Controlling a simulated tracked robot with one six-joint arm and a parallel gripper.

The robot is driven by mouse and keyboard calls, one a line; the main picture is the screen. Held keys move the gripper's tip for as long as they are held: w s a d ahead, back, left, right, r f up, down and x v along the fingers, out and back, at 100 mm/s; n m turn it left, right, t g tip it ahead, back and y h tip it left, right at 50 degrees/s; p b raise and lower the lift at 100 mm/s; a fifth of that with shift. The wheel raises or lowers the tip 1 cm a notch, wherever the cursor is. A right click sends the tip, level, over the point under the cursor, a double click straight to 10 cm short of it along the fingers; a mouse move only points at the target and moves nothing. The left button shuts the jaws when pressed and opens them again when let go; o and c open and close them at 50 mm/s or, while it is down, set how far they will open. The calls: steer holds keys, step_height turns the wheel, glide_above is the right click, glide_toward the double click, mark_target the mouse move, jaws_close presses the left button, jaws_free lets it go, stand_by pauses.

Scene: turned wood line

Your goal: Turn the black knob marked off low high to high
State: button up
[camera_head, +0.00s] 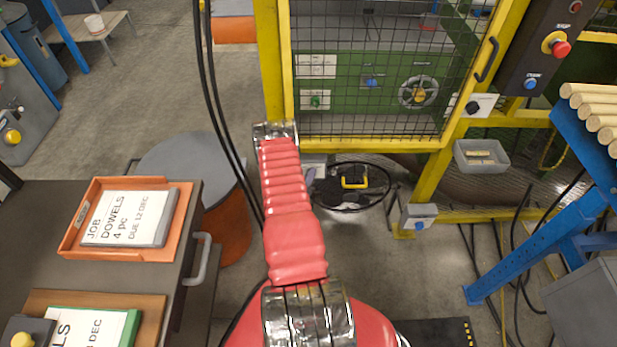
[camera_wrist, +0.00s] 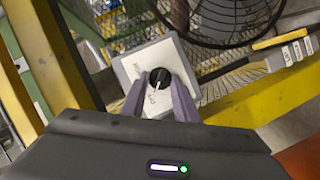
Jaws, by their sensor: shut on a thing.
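The black knob (camera_wrist: 159,78) sits on a pale square box (camera_wrist: 145,66) with small dark lettering around it. The knob's white mark points down in the wrist view, towards a short label that looks like "off"; the other labels are too small to read surely. My gripper (camera_wrist: 159,92) is shut on the knob, one finger on each side. In the head view my arm hides the gripper and the knob; part of a pale box (camera_head: 316,163) shows beside the arm's far end.
A round black fan guard (camera_wrist: 236,14) is close beyond the box; it also shows in the head view (camera_head: 376,203). A yellow-framed mesh cage (camera_head: 385,146) stands behind. Another black knob (camera_head: 472,107) is on a white plate at the right post. An orange tray (camera_head: 72,242) lies on the left bench.

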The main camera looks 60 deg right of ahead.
steer(key=shift+a+f, duration=0.1)
steer(key=shift+a, duration=0.2)
steer(key=shift+a+m, duration=0.1)
steer(key=shift+m, duration=0.2)
steer(key=m+t+y, duration=0.1)
steer(key=m+t, duration=0.1)
steer(key=m, duration=0.2)
steer(key=s+m+t+y, duration=0.1)
steer(key=m+t+y, duration=0.1)
steer(key=m, duration=0.2)
steer(key=m+t+y, duration=0.1)
steer(key=m+t, duration=0.1)
steer(key=m, duration=0.2)
steer(key=shift+s+d+t+y, duration=0.2)
steer(key=shift+t+y, duration=0.1)
steer(key=shift+t, duration=0.1)
stand_by(0.5)
